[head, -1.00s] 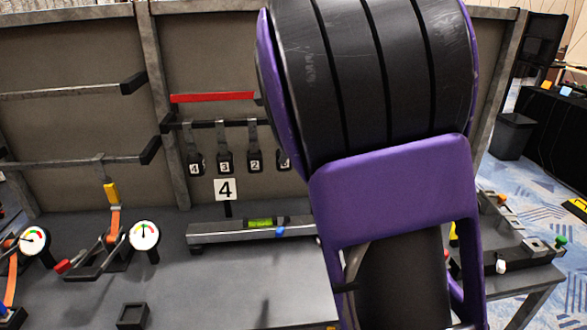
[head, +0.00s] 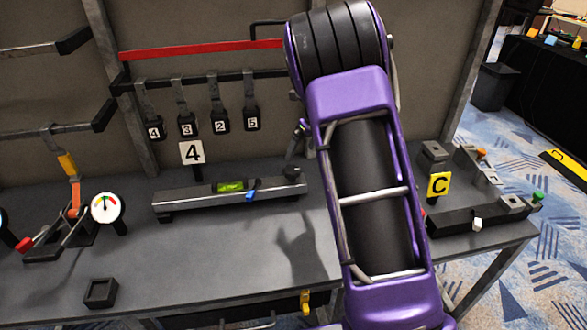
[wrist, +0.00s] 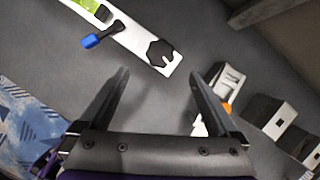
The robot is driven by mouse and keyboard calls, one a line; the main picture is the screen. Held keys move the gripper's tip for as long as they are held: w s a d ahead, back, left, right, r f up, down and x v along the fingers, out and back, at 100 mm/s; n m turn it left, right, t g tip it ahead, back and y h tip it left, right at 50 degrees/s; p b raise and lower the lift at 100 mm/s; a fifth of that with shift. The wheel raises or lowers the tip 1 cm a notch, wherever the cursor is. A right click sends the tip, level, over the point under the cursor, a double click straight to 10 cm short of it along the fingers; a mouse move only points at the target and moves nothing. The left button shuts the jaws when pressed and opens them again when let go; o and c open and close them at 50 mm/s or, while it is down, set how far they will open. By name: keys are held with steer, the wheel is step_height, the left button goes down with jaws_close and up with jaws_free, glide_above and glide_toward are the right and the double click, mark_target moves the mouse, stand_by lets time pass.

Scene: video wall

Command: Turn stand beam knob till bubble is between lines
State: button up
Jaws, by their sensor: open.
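The grey stand beam (head: 180,205) lies on the table under the number 4 sign (head: 192,153). A green bubble vial (head: 231,187) sits on it; the bubble's place between the lines is too small to tell. A black knob (head: 292,174) is at the beam's right end; the knob also shows in the wrist view (wrist: 158,52). A blue piece (head: 251,195) juts from the beam's front. My gripper (wrist: 160,78) is open and empty, apart from the knob, which shows beyond and between its fingertips. In the head view my arm hides most of the gripper.
Numbered black hanging weights (head: 187,127) hang from a rail behind the beam. A dial gauge (head: 107,207) and a small black open box (head: 100,292) are at left. A black fixture with a yellow C sign (head: 439,185) is at right. The table front of the beam is clear.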

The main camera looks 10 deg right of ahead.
mark_target(292, 169)
steer(key=x, duration=1)
steer(key=shift+w+b, duration=0.1)
steer(key=shift+b, duration=0.3)
steer(key=c, duration=1.4)
steer(key=shift+n, duration=0.4)
